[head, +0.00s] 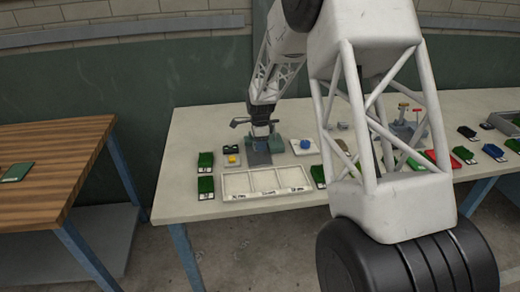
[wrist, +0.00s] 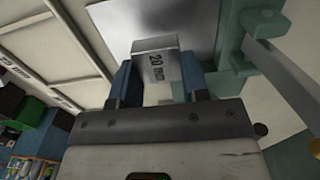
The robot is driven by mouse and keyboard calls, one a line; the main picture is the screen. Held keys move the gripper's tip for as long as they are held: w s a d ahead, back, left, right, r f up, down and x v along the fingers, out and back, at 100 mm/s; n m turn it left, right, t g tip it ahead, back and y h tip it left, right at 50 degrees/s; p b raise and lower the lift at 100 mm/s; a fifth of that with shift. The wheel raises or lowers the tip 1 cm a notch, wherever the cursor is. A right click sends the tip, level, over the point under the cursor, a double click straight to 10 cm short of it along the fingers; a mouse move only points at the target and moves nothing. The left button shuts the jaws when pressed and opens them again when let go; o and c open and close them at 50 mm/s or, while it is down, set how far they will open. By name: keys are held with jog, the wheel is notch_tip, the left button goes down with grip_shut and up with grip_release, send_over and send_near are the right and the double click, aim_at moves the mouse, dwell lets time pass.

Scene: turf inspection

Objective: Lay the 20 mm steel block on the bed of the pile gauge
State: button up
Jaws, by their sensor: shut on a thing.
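The steel block (wrist: 156,66), marked "20 mm", is between the blue fingers of my gripper (wrist: 158,78) in the wrist view. My gripper is shut on it. Beyond the block is the smooth grey bed (wrist: 200,20) of the pile gauge, with the gauge's pale green frame (wrist: 248,30) to the right. The block appears over the bed's near part; I cannot tell whether it touches. In the head view my gripper (head: 262,132) is just over the pile gauge (head: 277,144), and the block cannot be made out there.
A white three-compartment tray (head: 236,195) lies in front of the gauge. Green turf pieces (head: 206,160) stand to the left. A yellow item (head: 232,159) is close left of the gauge, and a blue item (head: 304,143) on a white plate is close right. A wooden table (head: 70,150) stands apart.

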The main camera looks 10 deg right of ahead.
jog(key=shift+f, duration=1.45)
jog(key=shift+f, duration=0.15)
jog(key=o, duration=1.1)
jog(key=shift+r, duration=6.15)
